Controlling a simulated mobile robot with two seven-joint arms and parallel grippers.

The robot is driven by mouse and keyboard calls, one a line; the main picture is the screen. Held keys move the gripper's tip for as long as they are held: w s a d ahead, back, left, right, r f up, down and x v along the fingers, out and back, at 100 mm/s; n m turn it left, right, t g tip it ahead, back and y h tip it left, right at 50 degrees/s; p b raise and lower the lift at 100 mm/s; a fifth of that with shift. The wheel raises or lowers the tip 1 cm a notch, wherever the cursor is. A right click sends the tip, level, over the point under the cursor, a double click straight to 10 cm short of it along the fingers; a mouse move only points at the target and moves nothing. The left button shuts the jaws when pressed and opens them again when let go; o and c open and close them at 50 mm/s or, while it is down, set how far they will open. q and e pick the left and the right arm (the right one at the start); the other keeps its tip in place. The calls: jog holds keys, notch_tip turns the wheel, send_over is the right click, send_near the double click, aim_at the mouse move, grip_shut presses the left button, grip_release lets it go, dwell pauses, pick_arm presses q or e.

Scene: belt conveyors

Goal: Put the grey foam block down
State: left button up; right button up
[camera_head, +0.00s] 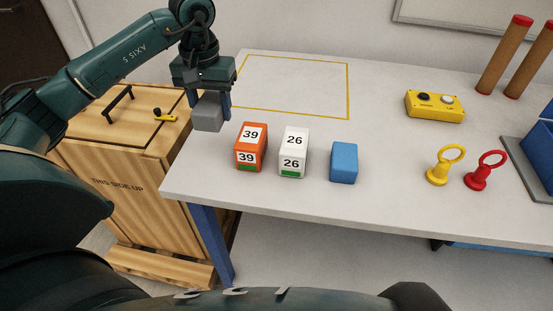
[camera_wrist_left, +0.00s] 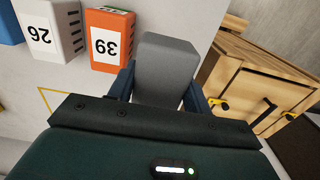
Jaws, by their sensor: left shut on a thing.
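The grey foam block (camera_head: 207,115) is held between the fingers of my left gripper (camera_head: 209,104), near the left edge of the white table (camera_head: 390,190). The left wrist view shows the grey foam block (camera_wrist_left: 167,65) between the two blue fingers of my left gripper (camera_wrist_left: 158,88). The block seems to be above the tabletop, but its exact height is hard to tell. An orange block marked 39 (camera_head: 251,147) stands just to its right, apart from it. My right gripper is not in view.
A white block marked 26 (camera_head: 293,152) and a blue block (camera_head: 344,163) continue the row. A yellow taped rectangle (camera_head: 348,92) behind is empty. A yellow button box (camera_head: 435,106), yellow (camera_head: 438,174) and red (camera_head: 477,181) ringed pieces stand right. A wooden crate (camera_head: 120,165) adjoins the table's left.

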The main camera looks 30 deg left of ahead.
pick_arm(q)
send_over(220, 153)
notch_tip(220, 153, down, 6)
jog(key=shift+r, duration=0.2)
notch_tip(220, 153, down, 4)
jog(key=shift+f, duration=0.1)
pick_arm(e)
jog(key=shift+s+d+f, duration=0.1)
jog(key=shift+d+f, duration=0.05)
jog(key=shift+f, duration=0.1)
pick_arm(q)
jog(key=shift+f, duration=0.25)
jog(key=o, duration=0.7)
jog(key=shift+r, duration=0.1)
jog(key=shift+c, duration=0.2)
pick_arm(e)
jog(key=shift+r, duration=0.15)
